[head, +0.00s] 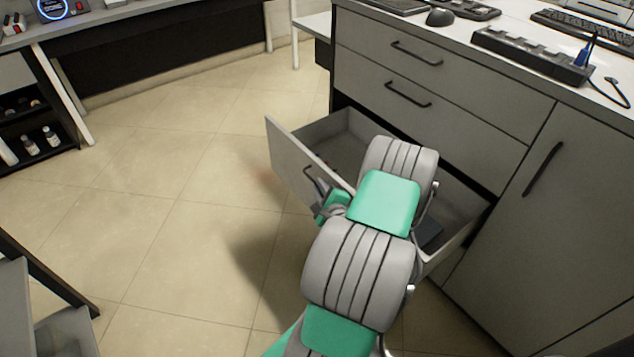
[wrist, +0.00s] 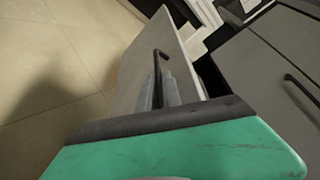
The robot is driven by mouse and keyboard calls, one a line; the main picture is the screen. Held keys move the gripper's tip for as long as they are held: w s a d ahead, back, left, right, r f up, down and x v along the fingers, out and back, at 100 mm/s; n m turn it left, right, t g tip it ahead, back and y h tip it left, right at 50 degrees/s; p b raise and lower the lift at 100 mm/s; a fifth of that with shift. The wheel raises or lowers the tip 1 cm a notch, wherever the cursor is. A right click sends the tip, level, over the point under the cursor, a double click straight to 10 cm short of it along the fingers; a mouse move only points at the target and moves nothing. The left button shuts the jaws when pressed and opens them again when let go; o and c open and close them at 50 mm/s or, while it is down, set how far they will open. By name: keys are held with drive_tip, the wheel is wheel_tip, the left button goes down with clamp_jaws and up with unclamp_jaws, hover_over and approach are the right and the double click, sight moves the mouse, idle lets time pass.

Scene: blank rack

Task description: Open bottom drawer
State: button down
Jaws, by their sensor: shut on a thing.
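The bottom drawer (head: 285,155) of the grey cabinet stands well out from the cabinet in the head view, with its inside showing. Its front panel also shows in the wrist view (wrist: 135,70). The dark bar handle (head: 312,180) is on the outer face of that front, and it shows in the wrist view too (wrist: 158,65). My gripper (head: 332,207) is at this handle, with its fingers (wrist: 157,92) shut on it. My arm hides the drawer's near part and much of its inside.
Two upper drawers with handles (head: 408,95) are closed, as is the cabinet door (head: 550,190) on the right. The counter above holds a mouse (head: 440,17) and a black power strip (head: 530,55). Open tiled floor (head: 190,200) lies left of the drawer. Another bench with shelves (head: 40,140) stands at the far left.

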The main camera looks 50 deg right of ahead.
drive_tip(key=shift+a, duration=0.1)
drive_tip(key=c, duration=1.8)
unclamp_jaws()
drive_tip(key=v, duration=0.7)
drive_tip(key=shift+s+a, duration=0.2)
drive_tip(key=shift+s, duration=0.1)
drive_tip(key=shift+r, duration=0.2)
